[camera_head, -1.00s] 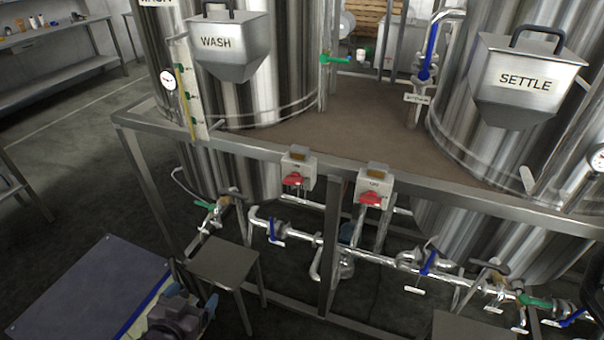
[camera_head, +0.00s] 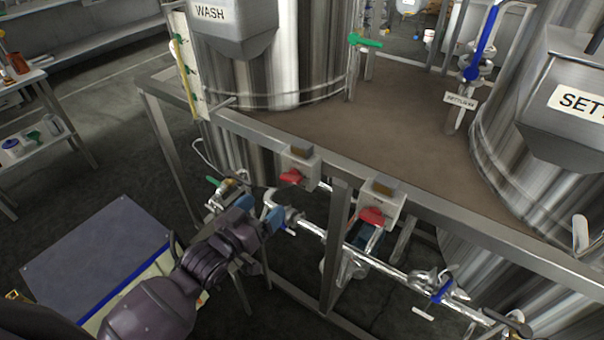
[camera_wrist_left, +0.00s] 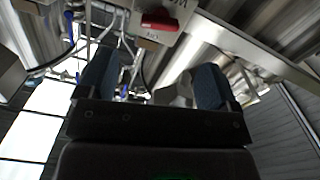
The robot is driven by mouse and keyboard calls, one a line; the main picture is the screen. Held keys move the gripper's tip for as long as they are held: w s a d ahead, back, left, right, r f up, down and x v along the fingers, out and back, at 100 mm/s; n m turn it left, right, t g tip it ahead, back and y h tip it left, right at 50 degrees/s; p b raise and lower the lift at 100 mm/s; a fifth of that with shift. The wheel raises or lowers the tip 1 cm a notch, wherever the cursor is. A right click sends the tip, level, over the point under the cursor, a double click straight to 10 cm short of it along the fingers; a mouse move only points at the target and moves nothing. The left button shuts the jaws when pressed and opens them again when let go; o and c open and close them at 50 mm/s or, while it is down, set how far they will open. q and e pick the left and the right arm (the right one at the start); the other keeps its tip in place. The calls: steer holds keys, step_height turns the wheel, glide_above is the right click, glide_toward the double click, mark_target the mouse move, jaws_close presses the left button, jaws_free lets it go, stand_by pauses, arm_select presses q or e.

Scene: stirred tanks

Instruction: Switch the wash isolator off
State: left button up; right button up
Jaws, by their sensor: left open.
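The wash isolator (camera_head: 300,165) is a pale grey box with a red handle (camera_head: 291,177), fixed to the frame rail below the WASH tank. Its small label is too blurred to read. The red handle seems to lie roughly crosswise. My left gripper (camera_head: 262,209) is open and empty, below and a little left of the box, with a gap between. In the left wrist view the red handle (camera_wrist_left: 160,23) shows at the top, beyond the blue-padded fingers of the left gripper (camera_wrist_left: 155,82). My right gripper is not in view.
A second box with a red handle (camera_head: 373,215) hangs farther right on the rail (camera_head: 335,175). Pipes with a blue-handled valve (camera_head: 441,291) run below. A blue-grey-topped table (camera_head: 95,255) is at lower left. The SETTLE tank (camera_head: 505,150) stands right.

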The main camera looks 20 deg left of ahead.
mark_target(288, 181)
arm_select(q)
steer(key=x, duration=0.9)
steer(key=shift+r, duration=0.15)
steer(key=shift+w+d, duration=0.2)
steer(key=shift+w, duration=0.45)
steer(key=shift+c, duration=0.8)
steer(key=c, duration=0.8)
steer(key=shift+o, duration=0.2)
steer(key=shift+r+m+p, duration=0.1)
steer(key=shift+m+p, duration=0.6)
steer(key=shift+m, duration=0.6)
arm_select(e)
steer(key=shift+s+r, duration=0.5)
